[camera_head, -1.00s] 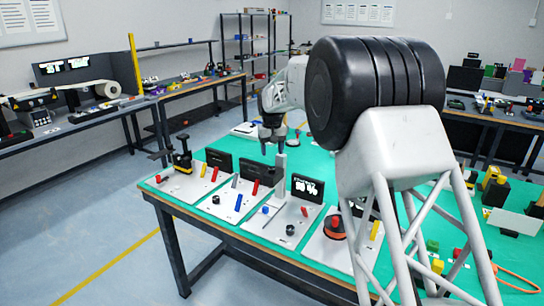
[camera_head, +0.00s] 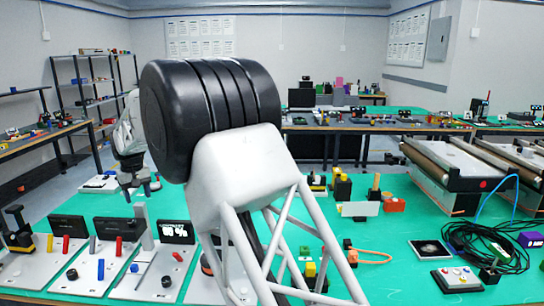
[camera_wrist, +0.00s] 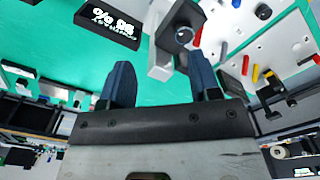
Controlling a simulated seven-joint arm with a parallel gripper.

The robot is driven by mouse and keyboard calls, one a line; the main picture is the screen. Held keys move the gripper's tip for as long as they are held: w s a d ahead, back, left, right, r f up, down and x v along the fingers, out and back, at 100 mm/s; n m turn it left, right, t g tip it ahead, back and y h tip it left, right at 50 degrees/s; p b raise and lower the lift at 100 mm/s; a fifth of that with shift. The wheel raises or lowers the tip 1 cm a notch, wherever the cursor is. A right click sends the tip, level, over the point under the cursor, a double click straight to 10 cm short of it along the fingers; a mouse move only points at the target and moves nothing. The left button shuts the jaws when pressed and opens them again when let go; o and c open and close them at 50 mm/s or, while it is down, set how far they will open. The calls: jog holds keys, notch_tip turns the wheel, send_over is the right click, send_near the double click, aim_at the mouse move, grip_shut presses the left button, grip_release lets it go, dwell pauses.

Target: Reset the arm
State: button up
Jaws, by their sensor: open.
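My gripper (camera_head: 141,190) hangs at the left in the head view, partly behind my own arm. It is over the green table (camera_head: 410,215), just above and behind the boards. In the wrist view its two dark blue fingers (camera_wrist: 162,85) stand well apart. Nothing is held between them. A grey upright post (camera_wrist: 160,58) with a dark round knob shows beyond the fingertips, close to the right finger. A black display (camera_wrist: 108,24) with white characters lies to the upper left there. My arm hides part of the table's middle.
White boards (camera_head: 85,277) with coloured pegs line the table's front left. A black cable coil (camera_head: 490,245), a button box (camera_head: 456,277) and small coloured blocks (camera_head: 312,270) lie to the right. Conveyors (camera_head: 450,172) stand at the right. The green surface between has free room.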

jog(key=s+d+r+m, duration=0.1)
jog(key=s+d+r, duration=0.15)
jog(key=d, duration=0.55)
jog(key=s+d+r+m, duration=0.1)
jog(key=d+r, duration=0.3)
jog(key=d, duration=0.4)
jog(key=s+d+r, duration=0.1)
jog(key=d+r, duration=0.2)
jog(key=d, duration=0.5)
jog(key=s+d+r+m+t, duration=0.1)
jog(key=s+d+r, duration=0.1)
jog(key=s+d, duration=0.5)
jog(key=s+d+r+m, duration=0.1)
jog(key=s+d+r, duration=0.15)
jog(key=d, duration=0.85)
jog(key=s+d+f+m, duration=0.3)
jog(key=s+d, duration=1.2)
jog(key=s, duration=0.2)
jog(key=s+d+f+m, duration=0.1)
jog(key=s+d+f, duration=0.2)
jog(key=s, duration=0.5)
jog(key=s+d+f+t, duration=0.1)
jog(key=s+d+f, duration=0.3)
jog(key=s, duration=0.4)
jog(key=shift+s+d+m, duration=0.3)
jog(key=shift+d+m, duration=0.1)
jog(key=shift+d, duration=0.15)
jog(key=shift+f, duration=0.1)
jog(key=shift+c, duration=0.2)
